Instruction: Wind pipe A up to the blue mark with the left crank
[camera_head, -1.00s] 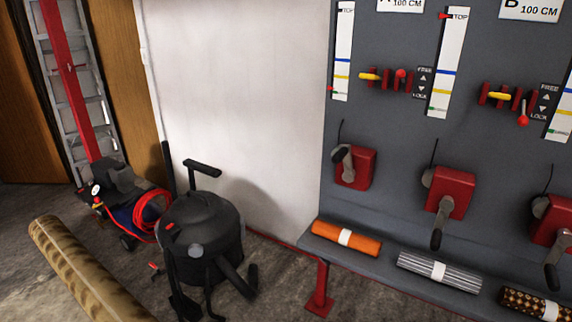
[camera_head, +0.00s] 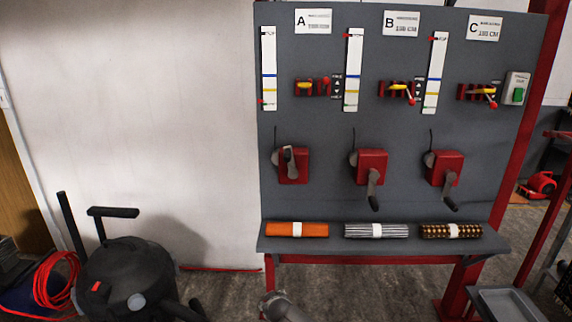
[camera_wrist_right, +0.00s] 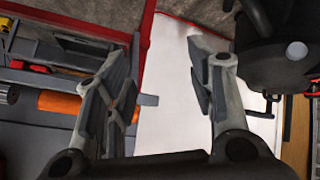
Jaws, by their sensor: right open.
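A grey panel (camera_head: 330,130) carries stations A, B and C. The left crank (camera_head: 294,166) is a red box with a grey handle turned up, under sign A (camera_head: 313,20). The scale of pipe A (camera_head: 269,90) has a blue mark (camera_head: 269,75) above a yellow one; a red pointer (camera_head: 260,101) sits at its left edge, below both. The lever at A (camera_head: 326,80) has its red knob up. My right gripper (camera_wrist_right: 163,75) is open and empty in the wrist view, with white wall between its fingers. My left gripper is not in view.
Cranks B (camera_head: 370,167) and C (camera_head: 444,167) hang handle down. An orange roll (camera_head: 280,230), a striped roll (camera_head: 360,231) and a patterned roll (camera_head: 437,231) lie on the ledge. A black vacuum (camera_head: 130,275) stands at lower left. Floor before the panel looks mostly clear.

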